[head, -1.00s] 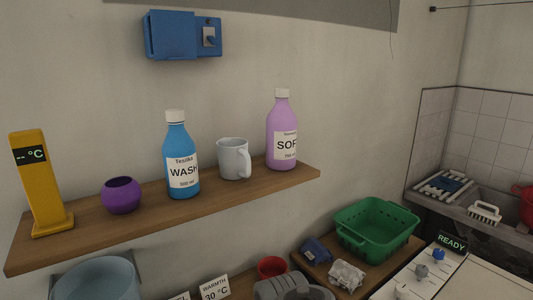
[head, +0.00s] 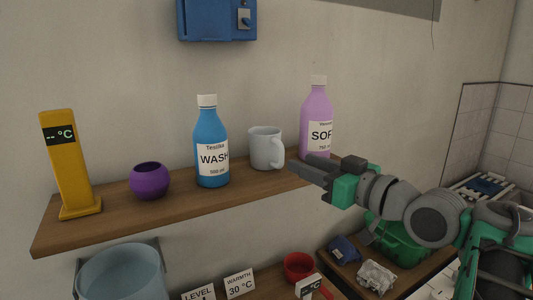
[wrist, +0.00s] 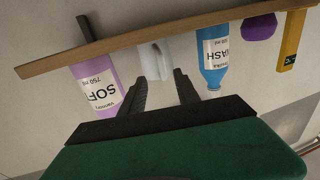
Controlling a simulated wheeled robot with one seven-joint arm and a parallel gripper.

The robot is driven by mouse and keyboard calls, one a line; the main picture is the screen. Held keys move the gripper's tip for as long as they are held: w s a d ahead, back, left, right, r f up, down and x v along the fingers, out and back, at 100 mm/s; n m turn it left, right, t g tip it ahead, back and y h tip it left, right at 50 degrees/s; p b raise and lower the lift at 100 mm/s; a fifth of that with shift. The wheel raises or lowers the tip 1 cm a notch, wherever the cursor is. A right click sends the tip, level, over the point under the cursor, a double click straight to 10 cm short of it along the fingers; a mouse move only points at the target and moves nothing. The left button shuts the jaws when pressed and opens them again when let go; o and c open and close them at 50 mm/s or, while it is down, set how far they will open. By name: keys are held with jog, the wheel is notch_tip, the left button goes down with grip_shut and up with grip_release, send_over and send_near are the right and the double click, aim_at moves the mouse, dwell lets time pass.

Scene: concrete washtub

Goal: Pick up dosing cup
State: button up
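No label marks the dosing cup. A pale grey cup with a handle (head: 264,148) stands upright on the wooden shelf between two bottles. A small round purple cup (head: 150,181) stands farther left on it. My gripper (head: 299,167) is in front of the shelf, right of the grey cup and apart from it. In the wrist view, which is upside down, my gripper's two fingers (wrist: 161,75) are spread with nothing held. The grey cup (wrist: 155,62) shows between and beyond the fingertips, and the purple cup (wrist: 258,27) is off to the right.
The blue WASH bottle (head: 211,145) and pink SOF bottle (head: 316,118) flank the grey cup closely on the shelf (head: 118,222). A yellow temperature display (head: 68,165) stands at the left end. Below are a grey-blue basin (head: 122,275), a red cup (head: 299,267) and a green basket (head: 395,245).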

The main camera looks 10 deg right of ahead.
aim_at(281, 165)
jog(key=x, duration=0.2)
jog(key=p+x, duration=0.1)
jog(key=x, duration=0.2)
jog(key=p+x, duration=0.1)
jog(key=x, duration=0.1)
jog(key=shift+w+a+r, duration=0.15)
jog(key=shift+a+r, duration=0.15)
jog(key=shift+a, duration=0.05)
jog(key=shift+c, duration=0.4)
grip_shut()
dwell(0.5)
